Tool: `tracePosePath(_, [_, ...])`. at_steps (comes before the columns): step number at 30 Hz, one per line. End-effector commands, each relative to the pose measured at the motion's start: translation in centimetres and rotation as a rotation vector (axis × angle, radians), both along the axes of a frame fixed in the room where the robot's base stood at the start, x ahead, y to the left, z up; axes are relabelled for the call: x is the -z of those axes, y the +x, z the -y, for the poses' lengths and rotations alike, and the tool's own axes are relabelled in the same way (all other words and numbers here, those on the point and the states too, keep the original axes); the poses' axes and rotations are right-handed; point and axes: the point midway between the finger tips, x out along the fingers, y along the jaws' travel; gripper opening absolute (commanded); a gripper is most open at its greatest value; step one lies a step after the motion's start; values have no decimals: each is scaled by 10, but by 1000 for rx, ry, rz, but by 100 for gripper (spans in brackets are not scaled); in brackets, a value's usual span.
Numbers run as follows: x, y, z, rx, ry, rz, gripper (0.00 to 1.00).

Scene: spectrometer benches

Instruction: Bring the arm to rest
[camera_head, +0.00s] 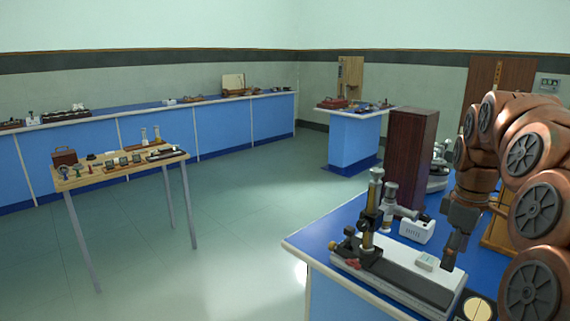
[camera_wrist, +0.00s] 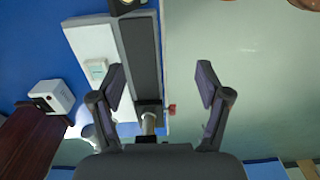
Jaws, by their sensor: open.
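My copper-coloured arm is bent at the right of the head view. My gripper (camera_head: 452,258) hangs from it, pointing down over the blue bench (camera_head: 318,240). In the wrist view my gripper (camera_wrist: 161,78) has its two fingers spread wide apart with nothing between them. Behind and below it lies a long white instrument base (camera_head: 400,268) with a dark rail (camera_wrist: 138,55) and a brass upright (camera_head: 369,210). A small pale box (camera_head: 427,262) sits on the base, close to the fingers in the head view. I cannot tell the exact gap between them.
A tall dark brown cabinet (camera_head: 411,150) and a white box-shaped device (camera_head: 416,230) stand on the bench behind the gripper. A round cream disc (camera_head: 478,308) is at the front. A wooden table (camera_head: 120,170) stands left. Open floor (camera_head: 235,230) lies between the benches.

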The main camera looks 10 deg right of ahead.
Motion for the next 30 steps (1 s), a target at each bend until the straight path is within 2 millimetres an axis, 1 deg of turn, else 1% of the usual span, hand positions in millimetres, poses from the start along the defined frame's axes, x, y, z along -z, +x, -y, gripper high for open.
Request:
tracePosePath(1, [-6, -2, -12, 0, 0, 0, 76])
tracePosePath(5, [-11, -10, -46, 20, 4, -14, 76])
tracePosePath(8, [-15, -21, -80, 46, 6, -20, 76])
tracePosePath(12, [-17, -44, -126, 96, 3, -39, 76])
tracePosePath(14, [-16, -56, -143, 122, 3, -48, 76])
tracePosePath(15, [-16, -64, -154, 140, 1, -49, 76])
tracePosePath(18, [-12, -88, -179, 190, -5, -70, 76])
tracePosePath(21, [-8, -114, -201, 248, -11, -84, 76])
tracePosePath(27, [4, -170, -233, 383, -31, -114, 76])
tracePosePath(30, [12, -197, -242, 452, -41, -131, 76])
